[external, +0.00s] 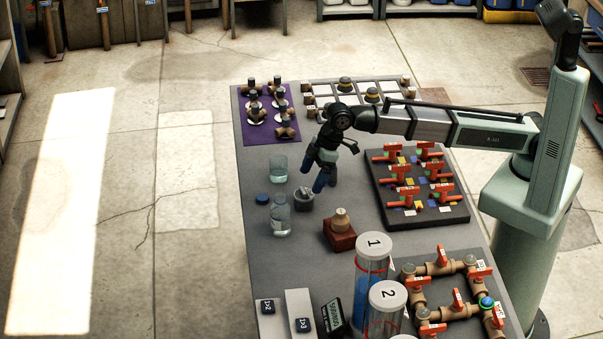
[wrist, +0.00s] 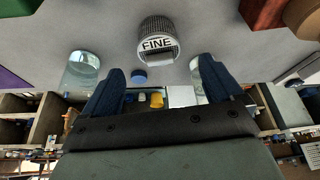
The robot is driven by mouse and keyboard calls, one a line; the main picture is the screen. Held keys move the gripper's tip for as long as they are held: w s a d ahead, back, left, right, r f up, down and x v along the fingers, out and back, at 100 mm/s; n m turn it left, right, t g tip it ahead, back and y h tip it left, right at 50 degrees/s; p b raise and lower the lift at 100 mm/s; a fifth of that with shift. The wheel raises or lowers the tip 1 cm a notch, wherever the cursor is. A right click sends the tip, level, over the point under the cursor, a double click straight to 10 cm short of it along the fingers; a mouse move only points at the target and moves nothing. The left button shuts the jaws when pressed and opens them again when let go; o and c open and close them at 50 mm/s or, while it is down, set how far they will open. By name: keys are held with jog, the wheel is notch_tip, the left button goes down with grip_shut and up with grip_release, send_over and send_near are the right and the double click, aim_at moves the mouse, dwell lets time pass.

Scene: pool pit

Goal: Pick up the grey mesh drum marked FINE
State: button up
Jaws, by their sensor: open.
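In the wrist view the drum (wrist: 158,34) is at the top middle, with a white band lettered FINE facing the camera. My gripper (external: 325,184) is just to the right of and slightly above the drum in the external view, its blue fingers pointing down. In the wrist view the gripper (wrist: 161,68) is open and empty, with the drum centred beyond the gap between its fingertips. I see no contact.
The glass beaker (external: 279,169), bottle (external: 279,216) and blue cap (external: 262,199) stand close by. A brown-red block (external: 340,236) with a tan piece is in front. The valve board (external: 419,218) is to the right, the purple mat (external: 258,137) behind. Clear tubes (external: 373,262) stand at the front.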

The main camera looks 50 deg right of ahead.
aim_at(302, 195)
jog(key=shift+x, duration=4.1)
jog(key=shift+a, duration=0.1)
jog(key=c, duration=1.1)
jog(key=shift+o, duration=0.2)
jog(key=shift+r, duration=0.2)
